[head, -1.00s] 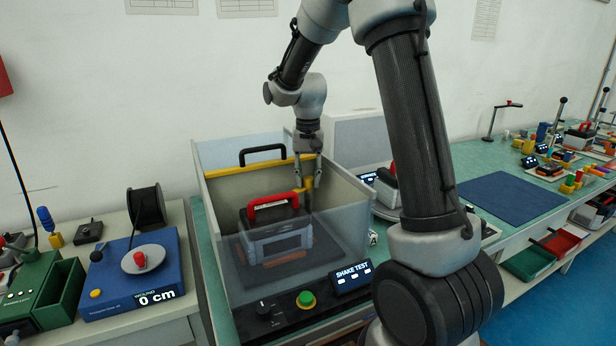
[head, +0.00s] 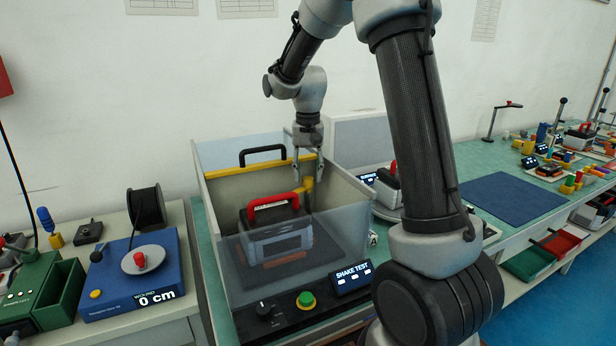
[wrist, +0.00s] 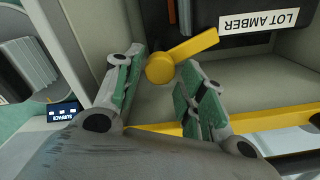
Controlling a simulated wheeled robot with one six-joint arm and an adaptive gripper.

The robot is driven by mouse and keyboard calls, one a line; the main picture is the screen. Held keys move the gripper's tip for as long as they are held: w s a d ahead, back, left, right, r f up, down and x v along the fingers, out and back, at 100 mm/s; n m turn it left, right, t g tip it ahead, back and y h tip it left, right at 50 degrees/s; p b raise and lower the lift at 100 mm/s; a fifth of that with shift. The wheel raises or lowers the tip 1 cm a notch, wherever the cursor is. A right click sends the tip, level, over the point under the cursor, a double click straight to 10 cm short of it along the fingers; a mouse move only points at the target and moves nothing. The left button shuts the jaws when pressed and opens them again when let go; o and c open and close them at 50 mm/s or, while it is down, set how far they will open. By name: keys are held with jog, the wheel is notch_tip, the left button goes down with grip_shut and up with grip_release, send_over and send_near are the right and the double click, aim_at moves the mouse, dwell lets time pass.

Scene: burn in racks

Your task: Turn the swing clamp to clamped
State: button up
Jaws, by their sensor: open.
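The yellow swing clamp (head: 307,184) stands inside the shake test box, at the back right of the dark unit with the red handle (head: 274,240). In the wrist view the clamp's round pivot (wrist: 160,69) lies between my fingers, and its arm reaches up and right toward the dark unit labelled LOT AMBER (wrist: 268,22). Whether the arm's tip lies over the unit is hard to tell. My gripper (wrist: 158,75) is open, with one finger on each side of the pivot; contact is not clear. In the head view my gripper (head: 309,178) hangs down into the box.
The box has a clear front panel (head: 300,262), pale side walls and a yellow back rim (head: 225,171) with a black handle (head: 263,152). A green button (head: 306,300) and a SHAKE TEST display (head: 352,277) sit in front. Another red-handled unit (head: 388,188) stands to the right.

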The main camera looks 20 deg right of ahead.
aim_at(308, 178)
notch_tip(308, 178, up, 10)
jog(key=shift+r, duration=0.15)
dwell(0.6)
jog(key=s+d+n+t, duration=0.2)
jog(key=s+n+t, duration=0.2)
jog(key=s, duration=2.5)
jog(key=shift+r+n, duration=0.35)
jog(key=shift+n, duration=0.25)
